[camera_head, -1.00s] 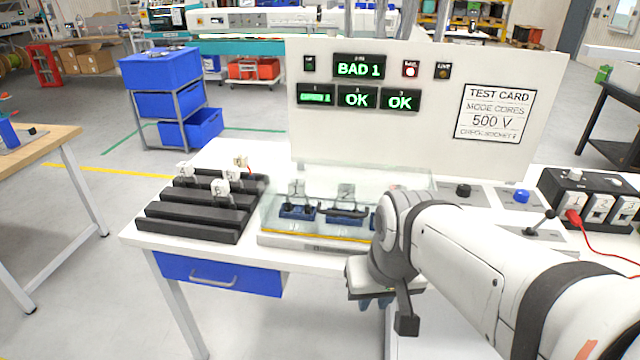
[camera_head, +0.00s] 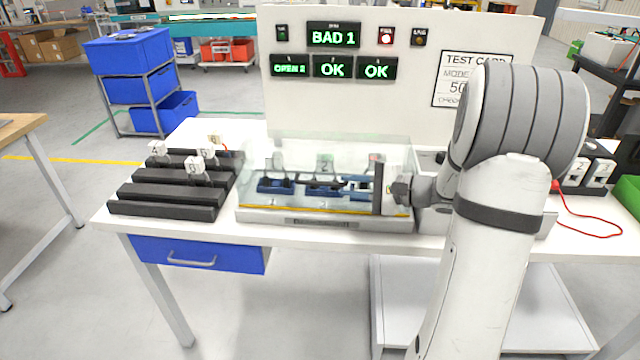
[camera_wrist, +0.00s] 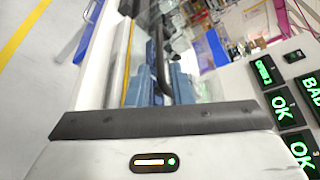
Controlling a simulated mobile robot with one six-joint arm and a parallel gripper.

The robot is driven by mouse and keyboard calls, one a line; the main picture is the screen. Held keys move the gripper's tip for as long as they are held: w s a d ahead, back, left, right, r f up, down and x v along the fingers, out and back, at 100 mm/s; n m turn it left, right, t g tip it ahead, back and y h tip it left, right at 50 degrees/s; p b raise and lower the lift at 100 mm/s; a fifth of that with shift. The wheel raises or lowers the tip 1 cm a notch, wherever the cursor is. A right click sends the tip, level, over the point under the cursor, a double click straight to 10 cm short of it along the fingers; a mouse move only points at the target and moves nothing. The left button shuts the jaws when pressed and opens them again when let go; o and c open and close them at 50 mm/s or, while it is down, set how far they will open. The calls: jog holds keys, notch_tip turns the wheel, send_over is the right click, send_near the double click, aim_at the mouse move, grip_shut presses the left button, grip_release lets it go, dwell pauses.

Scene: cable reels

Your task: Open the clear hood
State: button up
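The clear hood (camera_head: 335,153) is a see-through box cover over a pale base (camera_head: 270,216) on the white bench, and it looks closed. Blue sockets (camera_head: 270,186) with numbered cards show through it. A dark bar (camera_head: 310,180) runs along its front. In the wrist view, the blue fingers (camera_wrist: 167,80) lie on either side of a dark bar (camera_wrist: 159,45), which looks like the same bar. Whether they press on it cannot be told.
A display panel (camera_head: 355,99) stands behind the hood, reading BAD 1, OPEN 2, OK, OK. A black rack (camera_head: 165,195) with numbered pieces is left of the hood. A red cable (camera_head: 590,222) lies at right. Blue bins (camera_head: 150,75) stand back left.

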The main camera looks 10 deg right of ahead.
aim_at(328, 184)
jog(key=p+x, duration=0.1)
jog(key=x, duration=0.6)
jog(key=shift+w+a, duration=0.15)
grip_shut()
